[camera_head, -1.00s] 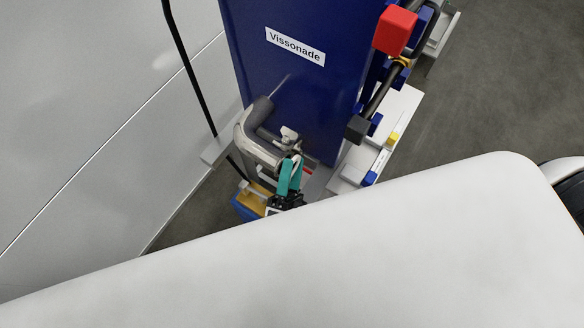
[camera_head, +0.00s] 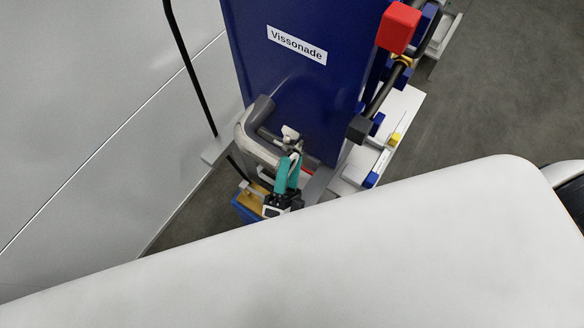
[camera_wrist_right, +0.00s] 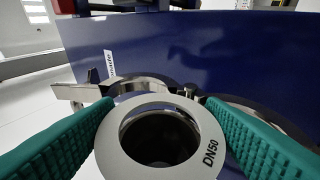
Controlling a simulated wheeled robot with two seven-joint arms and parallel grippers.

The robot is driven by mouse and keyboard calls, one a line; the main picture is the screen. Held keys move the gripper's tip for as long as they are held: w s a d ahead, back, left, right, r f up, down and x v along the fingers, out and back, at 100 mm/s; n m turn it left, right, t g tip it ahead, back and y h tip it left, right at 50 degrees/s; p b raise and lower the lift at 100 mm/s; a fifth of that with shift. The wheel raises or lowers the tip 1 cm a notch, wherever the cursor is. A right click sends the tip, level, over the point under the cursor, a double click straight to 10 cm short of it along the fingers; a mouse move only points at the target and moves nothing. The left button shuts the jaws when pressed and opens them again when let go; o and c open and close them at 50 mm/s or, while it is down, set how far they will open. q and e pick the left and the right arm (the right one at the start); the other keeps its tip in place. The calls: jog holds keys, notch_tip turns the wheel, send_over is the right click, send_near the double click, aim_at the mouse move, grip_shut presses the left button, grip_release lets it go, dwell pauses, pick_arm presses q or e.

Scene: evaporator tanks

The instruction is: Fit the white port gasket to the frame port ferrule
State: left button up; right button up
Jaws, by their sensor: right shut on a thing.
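The white port gasket (camera_wrist_right: 113,148), a flat ring marked DN50, sits between the teal fingertips of my right gripper (camera_wrist_right: 160,135) in the right wrist view. The gripper is shut on it. Through its hole I see a grey metal bore (camera_wrist_right: 160,138), dark inside, apparently the port ferrule. The ring covers most of the ferrule's face, so I cannot tell whether they touch. A metal clamp band (camera_wrist_right: 140,82) curves behind the ring. In the head view my right gripper (camera_head: 292,160) is small, beside the bent steel pipe (camera_head: 252,143). My left gripper is out of view.
A blue cabinet (camera_head: 300,100) labelled Vissonade stands behind the port. A red block (camera_head: 398,27) and dark pipework are to its right. A blue and yellow box (camera_head: 247,207) is below the gripper. A white wall lies on the left.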

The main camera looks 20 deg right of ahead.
jog(key=shift+w+a, duration=0.35)
jog(key=shift+w, duration=0.05)
jog(key=o, duration=1)
jog(key=shift+d, duration=0.1)
jog(key=shift+s+d, duration=0.45)
jog(key=shift+s, duration=0.2)
jog(key=shift+s+d+p, duration=0.3)
jog(key=shift+s+d, duration=0.4)
jog(key=shift+s, duration=0.2)
jog(key=shift+s+d+p, duration=0.25)
jog(key=shift+s+d, duration=0.45)
jog(key=shift+s, duration=0.15)
jog(key=shift+s+a, duration=0.1)
